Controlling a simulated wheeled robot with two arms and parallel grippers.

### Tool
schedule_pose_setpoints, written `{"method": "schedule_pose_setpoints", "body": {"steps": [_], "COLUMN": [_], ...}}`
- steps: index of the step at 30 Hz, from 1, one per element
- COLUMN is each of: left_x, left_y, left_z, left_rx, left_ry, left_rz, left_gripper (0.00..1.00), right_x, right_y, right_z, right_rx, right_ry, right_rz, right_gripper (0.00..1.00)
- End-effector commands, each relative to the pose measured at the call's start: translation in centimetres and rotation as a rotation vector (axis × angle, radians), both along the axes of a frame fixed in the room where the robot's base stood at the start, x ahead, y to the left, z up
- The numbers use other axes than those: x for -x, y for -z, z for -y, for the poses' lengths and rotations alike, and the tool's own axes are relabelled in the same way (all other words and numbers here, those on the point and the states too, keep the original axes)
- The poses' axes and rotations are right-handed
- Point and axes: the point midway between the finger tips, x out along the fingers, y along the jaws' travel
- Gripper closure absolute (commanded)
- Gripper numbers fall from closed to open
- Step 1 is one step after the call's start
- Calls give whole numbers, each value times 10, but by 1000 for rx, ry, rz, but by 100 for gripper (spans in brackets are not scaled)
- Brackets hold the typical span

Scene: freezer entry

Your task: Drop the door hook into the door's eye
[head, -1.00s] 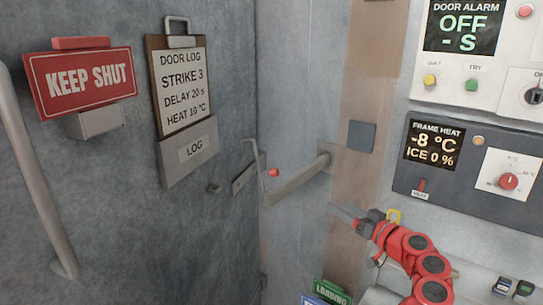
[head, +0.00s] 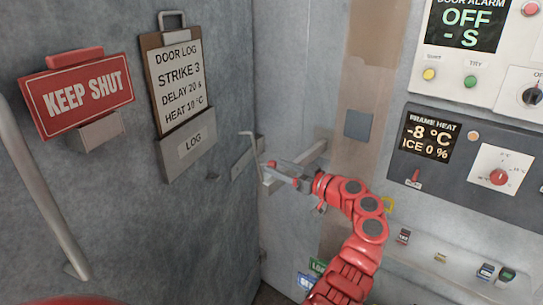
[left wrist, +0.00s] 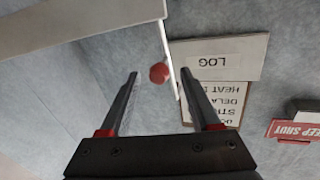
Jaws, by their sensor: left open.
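The door hook (head: 251,150) is a thin pale metal rod with a bent top, at the end of a grey bar from the frame. Its red knob (left wrist: 159,73) shows in the left wrist view between my fingertips, with the rod (left wrist: 171,62) beside it. My left gripper (head: 269,174) is open around the knob; I see no grip on it. A grey plate (head: 241,168) is on the door near its edge behind the hook. I cannot make out the eye itself. My right gripper is not in view.
The grey door carries a KEEP SHUT sign (head: 77,95), a clipboard with a LOG box (head: 189,146) and a long handle (head: 40,185). Control panels (head: 470,165) are on the right wall. Small labelled items sit on the ledge below them.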

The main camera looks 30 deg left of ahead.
Motion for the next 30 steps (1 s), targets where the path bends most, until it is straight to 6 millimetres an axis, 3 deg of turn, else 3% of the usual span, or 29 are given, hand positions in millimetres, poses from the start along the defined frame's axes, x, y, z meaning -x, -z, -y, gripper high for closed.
{"method": "schedule_pose_setpoints", "body": {"steps": [6,17,27,30], "left_x": [-2,-3,-3,-3], "left_y": [-1,1,1,1], "left_z": [-26,-31,-31,-31], "left_rx": [1,1,0,0], "left_ry": [1,2,2,2], "left_rz": [-2,0,-1,0], "left_gripper": [37,37,98,100], "right_x": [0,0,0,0], "right_y": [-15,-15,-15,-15], "right_z": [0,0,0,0], "right_rx": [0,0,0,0], "right_ry": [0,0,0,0], "right_rz": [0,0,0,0], "right_gripper": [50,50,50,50]}}
